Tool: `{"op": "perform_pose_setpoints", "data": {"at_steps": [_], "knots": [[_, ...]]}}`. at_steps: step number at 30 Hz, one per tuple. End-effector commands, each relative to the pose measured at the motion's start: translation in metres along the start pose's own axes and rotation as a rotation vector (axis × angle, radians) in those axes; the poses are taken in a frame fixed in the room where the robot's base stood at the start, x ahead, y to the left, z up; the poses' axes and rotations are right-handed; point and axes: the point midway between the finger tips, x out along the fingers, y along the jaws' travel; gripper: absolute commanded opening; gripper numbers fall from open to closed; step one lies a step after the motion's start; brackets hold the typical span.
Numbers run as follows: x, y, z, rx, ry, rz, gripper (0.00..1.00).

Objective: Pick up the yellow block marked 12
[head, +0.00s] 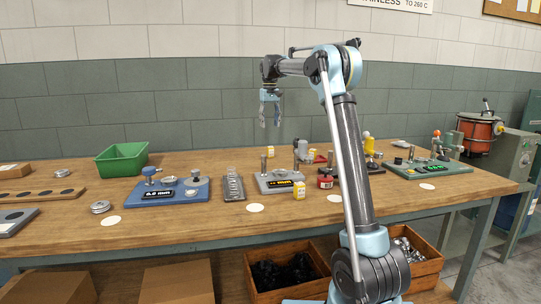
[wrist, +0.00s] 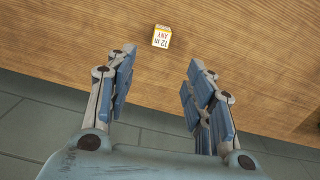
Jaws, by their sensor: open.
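A small yellow block with a white face marked 12 (wrist: 162,36) lies on the bare wood in the wrist view, beyond my fingertips and roughly centred between them. It appears to be the small yellow-and-white block (head: 270,151) near the back of the table in the head view. My gripper (head: 270,123) points down, open and empty, well above the back of the table. In the wrist view my gripper (wrist: 160,62) has its fingers wide apart and touches nothing. Another yellow block (head: 299,190) stands near the table's front; its marking is too small to read.
A grey fixture with posts (head: 279,182) stands before the back block, with a red block (head: 325,181) to its right. A blue fixture (head: 170,191), green bin (head: 122,160) and green fixture (head: 428,169) stand farther aside. Bare wood surrounds the marked block in the wrist view.

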Motion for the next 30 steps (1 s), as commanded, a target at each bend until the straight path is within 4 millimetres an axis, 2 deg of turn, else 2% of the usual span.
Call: {"op": "perform_pose_setpoints", "data": {"at_steps": [12,15,23,30], "knots": [[0.072,-0.001,0.001,-0.001,0.000,0.000,0.48],[0.084,-0.001,0.000,-0.001,0.000,0.000,0.48],[0.099,-0.001,0.001,-0.001,0.000,0.000,0.48],[0.131,0.001,0.005,-0.001,0.000,0.000,0.48]]}}
